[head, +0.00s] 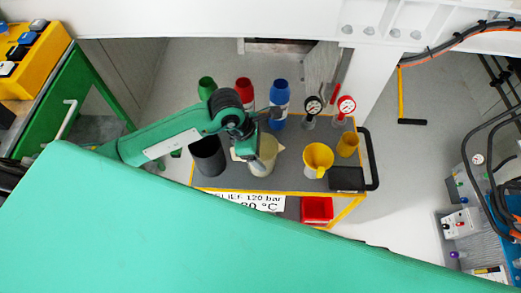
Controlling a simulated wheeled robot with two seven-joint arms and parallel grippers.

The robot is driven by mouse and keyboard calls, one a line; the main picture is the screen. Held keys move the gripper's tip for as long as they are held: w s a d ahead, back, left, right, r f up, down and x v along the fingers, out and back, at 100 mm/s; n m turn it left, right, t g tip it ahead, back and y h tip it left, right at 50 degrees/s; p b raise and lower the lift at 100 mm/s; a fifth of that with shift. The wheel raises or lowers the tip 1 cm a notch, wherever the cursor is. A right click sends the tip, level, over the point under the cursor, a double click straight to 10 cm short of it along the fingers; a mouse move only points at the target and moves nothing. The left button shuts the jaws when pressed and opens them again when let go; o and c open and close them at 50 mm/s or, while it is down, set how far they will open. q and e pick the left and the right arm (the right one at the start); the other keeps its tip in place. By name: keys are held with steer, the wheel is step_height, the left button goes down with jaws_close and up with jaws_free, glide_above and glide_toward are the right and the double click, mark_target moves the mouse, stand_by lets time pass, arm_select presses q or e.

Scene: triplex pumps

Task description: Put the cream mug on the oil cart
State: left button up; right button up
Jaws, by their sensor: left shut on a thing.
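The cream mug (266,157) shows near the middle of the head view, partly hidden by my left gripper (247,148). The left gripper is shut on the mug, at its left side. The mug appears upright over the grey top of the oil cart (291,143), between a dark grey cylinder and a yellow funnel. I cannot tell from this angle whether its base touches the cart top. The cart has yellow edges and a black handle on its right. My right gripper is not in view.
On the cart stand a dark grey cylinder (208,157), green (206,88), red (244,92) and blue (279,101) bottles, two gauges (313,105), a yellow funnel (318,158), a yellow cup (347,145) and a black box (346,179). A green bench (85,92) stands at left.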

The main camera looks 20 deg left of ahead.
arm_select(q)
steer(key=shift+f, duration=0.55)
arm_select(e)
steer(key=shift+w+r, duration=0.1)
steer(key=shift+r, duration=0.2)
arm_select(q)
steer(key=shift+f, duration=0.1)
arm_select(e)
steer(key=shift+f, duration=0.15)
arm_select(q)
steer(key=o, duration=1)
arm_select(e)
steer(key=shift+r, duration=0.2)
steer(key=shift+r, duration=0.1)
arm_select(q)
steer(key=v, duration=1.1)
steer(key=shift+s+a+r, duration=0.1)
steer(key=shift+a+r, duration=0.15)
steer(key=shift+r, duration=0.3)
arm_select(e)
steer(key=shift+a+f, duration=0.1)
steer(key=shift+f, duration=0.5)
